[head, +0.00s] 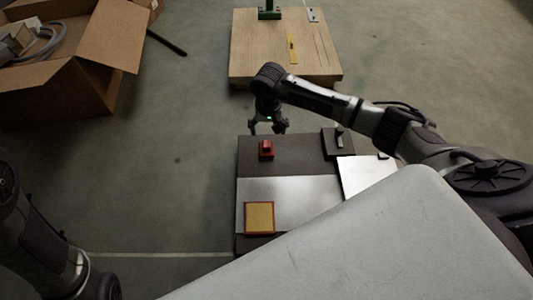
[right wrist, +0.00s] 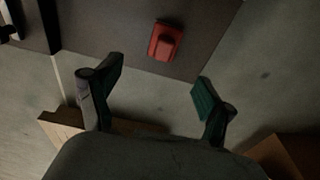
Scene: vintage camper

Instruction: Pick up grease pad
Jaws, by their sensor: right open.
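A square tan-yellow pad with a red border (head: 259,218) lies on the silver plate near the front left of the low bench. A small red block with a raised top (head: 266,149) sits on the bench's dark rear part and also shows in the right wrist view (right wrist: 165,41). No label shows which of the two is the grease pad. My right gripper (head: 267,128) is open and empty, above the bench's far edge, just beyond the red block. Its spread fingers also show in the right wrist view (right wrist: 156,88), apart from the block. My left gripper is out of the picture.
The bench (head: 290,155) also bears a dark block with a handle (head: 338,141) and a pale plate (head: 362,174) at right. A wooden table (head: 262,55) stands beyond. An open cardboard box (head: 60,88) is at upper left. Floor between is clear.

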